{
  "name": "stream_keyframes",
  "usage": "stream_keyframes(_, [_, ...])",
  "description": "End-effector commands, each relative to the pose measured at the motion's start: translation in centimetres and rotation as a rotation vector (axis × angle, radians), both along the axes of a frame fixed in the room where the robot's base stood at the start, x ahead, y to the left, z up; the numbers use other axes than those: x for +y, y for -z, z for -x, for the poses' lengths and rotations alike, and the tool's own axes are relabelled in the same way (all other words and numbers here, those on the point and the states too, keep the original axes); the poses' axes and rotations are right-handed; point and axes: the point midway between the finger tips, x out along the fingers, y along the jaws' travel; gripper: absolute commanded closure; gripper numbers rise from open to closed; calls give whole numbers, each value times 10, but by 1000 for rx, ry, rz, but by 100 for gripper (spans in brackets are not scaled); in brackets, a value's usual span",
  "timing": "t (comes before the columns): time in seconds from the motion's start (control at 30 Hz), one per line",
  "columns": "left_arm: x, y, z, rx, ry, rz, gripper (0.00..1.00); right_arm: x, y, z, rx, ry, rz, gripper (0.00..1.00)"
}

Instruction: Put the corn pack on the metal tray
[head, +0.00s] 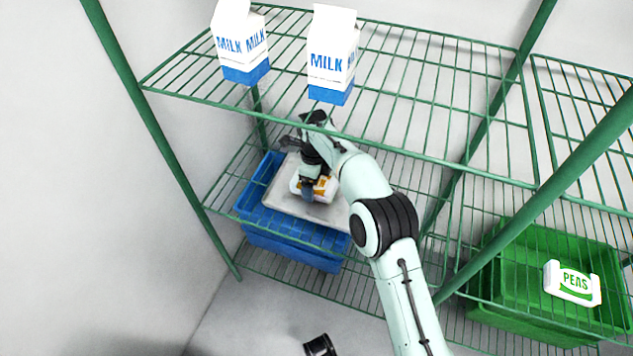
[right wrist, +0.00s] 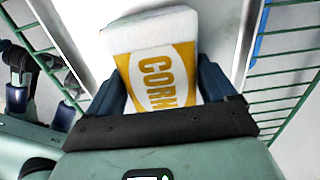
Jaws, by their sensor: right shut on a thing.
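The corn pack (right wrist: 153,65) is white with an orange panel marked CORN. My right gripper (right wrist: 163,95) is shut on it, with one finger on each side. In the head view the pack (head: 326,188) shows partly behind my right gripper (head: 308,190), over the grey metal tray (head: 283,197). I cannot tell whether the pack touches the tray. A part of my other arm, with dark finger-like pieces (right wrist: 40,105), shows at the left of the right wrist view; its jaw opening is unclear.
The blue crate (head: 290,247) is under the tray. Two milk cartons (head: 240,42) (head: 333,55) stand on the green wire shelf above, close over my right arm. A green crate (head: 530,255) with a peas pack (head: 572,284) is at the right. Green posts frame the rack.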

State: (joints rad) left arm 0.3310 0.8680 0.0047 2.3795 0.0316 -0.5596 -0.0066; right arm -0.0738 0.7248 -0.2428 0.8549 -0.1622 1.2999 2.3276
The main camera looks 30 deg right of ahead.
Motion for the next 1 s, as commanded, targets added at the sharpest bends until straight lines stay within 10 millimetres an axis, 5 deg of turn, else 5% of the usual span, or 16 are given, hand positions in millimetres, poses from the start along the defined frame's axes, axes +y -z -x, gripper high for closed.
stream_keyframes(0.17, [0,0,0,1,-1,-1,57,0,2,0,-1,0,0,58])
stream_keyframes(0.2, [0,1,0,1,-1,0,57,0,4,0,0,0,0,12])
stream_keyframes(0.27, [0,0,0,1,-1,0,57,0,3,0,0,0,0,0])
stream_keyframes(0.57, [0,-2,-1,-3,0,-1,57,0,-3,0,-1,0,0,0])
stream_keyframes(0.87, [-5,-32,-29,-100,5,-4,57,0,-54,0,-4,0,0,0])
stream_keyframes(1.0, [-10,-36,-19,-73,14,10,57,-1,-70,0,-2,0,1,0])
